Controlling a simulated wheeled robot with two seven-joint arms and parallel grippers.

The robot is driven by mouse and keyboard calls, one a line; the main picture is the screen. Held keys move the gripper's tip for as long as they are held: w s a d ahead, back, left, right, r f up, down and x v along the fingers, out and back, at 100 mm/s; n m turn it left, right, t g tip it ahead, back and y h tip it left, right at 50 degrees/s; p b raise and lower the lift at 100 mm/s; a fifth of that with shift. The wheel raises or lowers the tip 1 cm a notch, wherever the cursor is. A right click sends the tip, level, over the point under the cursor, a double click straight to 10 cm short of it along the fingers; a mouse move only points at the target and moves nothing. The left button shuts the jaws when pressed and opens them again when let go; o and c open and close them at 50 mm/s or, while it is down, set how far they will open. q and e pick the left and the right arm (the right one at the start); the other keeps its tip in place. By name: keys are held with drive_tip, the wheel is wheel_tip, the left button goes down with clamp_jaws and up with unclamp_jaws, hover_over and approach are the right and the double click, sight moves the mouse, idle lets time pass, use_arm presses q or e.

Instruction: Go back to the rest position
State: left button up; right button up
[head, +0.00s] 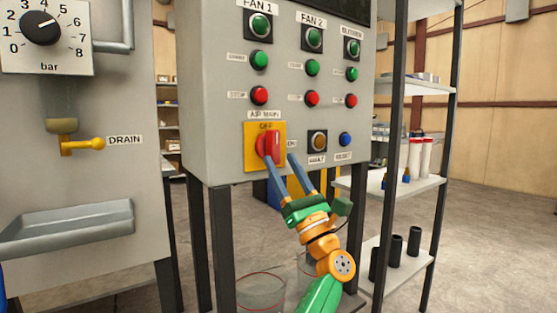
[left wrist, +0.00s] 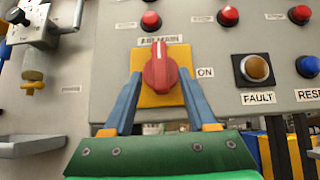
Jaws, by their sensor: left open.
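My left gripper (head: 280,160) is open in front of the control panel, just at the AIR MAIN switch. The switch is a red knob (head: 270,145) on a yellow plate (head: 250,160). OFF is printed above the knob and ON is to its right; the knob stands upright, toward OFF. In the left wrist view, the blue fingers of the gripper (left wrist: 160,85) stand apart on either side of the red knob (left wrist: 155,66), with nothing held. Whether a finger touches the knob cannot be told. My right gripper is not in view.
The panel (head: 215,100) carries several green, red, amber and blue buttons. Left of it is a cabinet with a bar gauge (head: 45,35), a yellow DRAIN valve (head: 82,143) and a grey tray (head: 70,222). A shelf rack (head: 440,90) stands close on the right. Open floor (head: 490,230) lies beyond it.

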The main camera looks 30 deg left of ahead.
use_arm(q)
drive_tip(key=shift+t, duration=0.3)
drive_tip(key=v, duration=0.4)
drive_tip(key=shift+d+f, duration=0.1)
